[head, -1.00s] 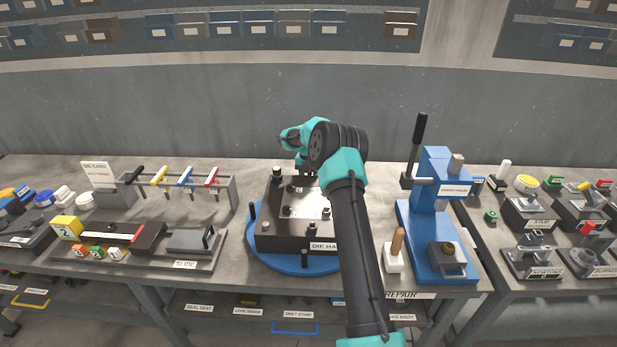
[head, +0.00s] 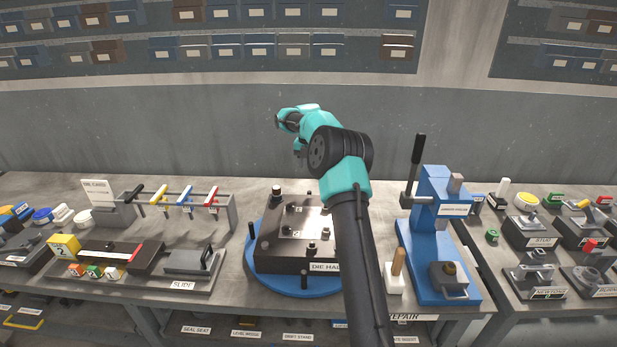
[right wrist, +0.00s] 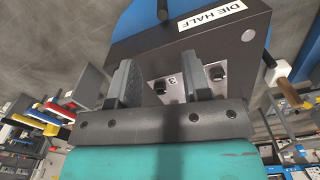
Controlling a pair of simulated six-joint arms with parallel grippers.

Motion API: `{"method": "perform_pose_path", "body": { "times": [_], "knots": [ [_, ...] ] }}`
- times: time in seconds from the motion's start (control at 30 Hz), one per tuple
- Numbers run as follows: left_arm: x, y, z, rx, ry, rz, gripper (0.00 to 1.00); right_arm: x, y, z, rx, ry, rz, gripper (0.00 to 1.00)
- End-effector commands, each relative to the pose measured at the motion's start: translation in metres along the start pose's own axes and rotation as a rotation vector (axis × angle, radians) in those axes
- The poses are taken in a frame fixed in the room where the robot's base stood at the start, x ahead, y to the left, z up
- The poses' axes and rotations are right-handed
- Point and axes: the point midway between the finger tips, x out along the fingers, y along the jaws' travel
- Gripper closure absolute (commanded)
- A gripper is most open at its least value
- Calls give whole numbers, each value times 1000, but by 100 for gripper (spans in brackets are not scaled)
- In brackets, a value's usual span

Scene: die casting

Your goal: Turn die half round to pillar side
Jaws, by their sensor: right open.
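The die half (head: 283,262) is a dark block with a "DIE HALF" label on its front face. It sits on a round blue turntable (head: 252,272) with upright black pegs. My right arm hides the block's right side. My left gripper is out of view.
A blue press (head: 430,240) with a black lever stands to the right, with a wooden-handled tool (head: 396,270) beside it. A slide fixture (head: 190,262) and a rack of coloured handles (head: 185,197) lie to the left. The bench behind the turntable looks clear.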

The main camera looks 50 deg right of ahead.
Motion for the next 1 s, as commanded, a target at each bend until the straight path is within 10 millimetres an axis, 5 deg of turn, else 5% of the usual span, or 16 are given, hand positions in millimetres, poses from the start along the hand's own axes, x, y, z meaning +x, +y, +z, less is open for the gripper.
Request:
{"method": "perform_pose_path", "body": {
  "times": [0.23, 0.77, 0.87, 1.0],
  "knots": [
    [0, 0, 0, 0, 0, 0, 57, -28, 0, 0, 1, -1, 1, 56],
    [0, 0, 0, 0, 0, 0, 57, -30, 0, 0, 1, 0, 1, 56],
    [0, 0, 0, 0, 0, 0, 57, -30, 7, -3, 3, -4, 13, 56],
    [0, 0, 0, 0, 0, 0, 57, -26, 39, -20, 23, -21, 80, 56]
  ]
}}
